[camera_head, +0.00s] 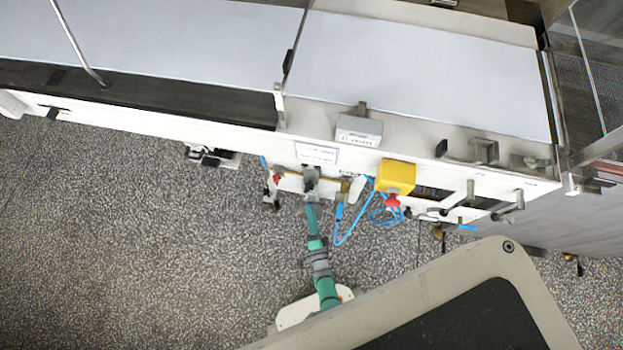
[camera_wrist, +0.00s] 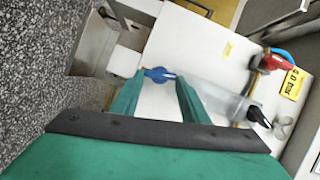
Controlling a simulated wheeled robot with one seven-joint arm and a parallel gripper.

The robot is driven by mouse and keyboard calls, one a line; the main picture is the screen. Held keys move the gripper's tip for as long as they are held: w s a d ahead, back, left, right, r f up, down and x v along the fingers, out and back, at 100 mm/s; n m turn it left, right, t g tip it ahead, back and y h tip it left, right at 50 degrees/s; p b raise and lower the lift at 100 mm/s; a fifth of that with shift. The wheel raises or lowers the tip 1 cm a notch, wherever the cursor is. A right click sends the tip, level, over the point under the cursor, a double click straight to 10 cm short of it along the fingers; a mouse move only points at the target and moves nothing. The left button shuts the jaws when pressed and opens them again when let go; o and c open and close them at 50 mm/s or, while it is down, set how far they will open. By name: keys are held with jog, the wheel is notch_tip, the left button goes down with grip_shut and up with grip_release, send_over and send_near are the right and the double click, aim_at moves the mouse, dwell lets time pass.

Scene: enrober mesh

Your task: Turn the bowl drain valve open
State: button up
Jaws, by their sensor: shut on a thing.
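In the wrist view a blue valve handle (camera_wrist: 160,74) sits at a white panel. My gripper (camera_wrist: 161,78) has its two green fingers on either side of this handle, shut on it. The handle looks roughly crosswise in the picture, and the valve body behind it is hidden. I cannot read a label naming it as the bowl drain valve. In the head view my green arm reaches up to the machine's front edge, where the fingertips and the handle cannot be made out.
A red handle (camera_wrist: 275,62) with a yellow tag (camera_wrist: 292,83) and a black knob (camera_wrist: 258,117) are right of my fingers. In the head view a yellow box (camera_head: 396,175) and blue hose (camera_head: 345,228) are right of my arm. Speckled floor (camera_head: 130,230) is clear at left.

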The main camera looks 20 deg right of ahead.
jog(key=o, duration=1.1)
jog(key=shift+c, duration=0.2)
jog(key=shift+d, duration=0.1)
jog(key=shift+s, duration=0.15)
jog(key=v, duration=1)
jog(key=shift+s, duration=0.35)
jog(key=shift+r, duration=0.1)
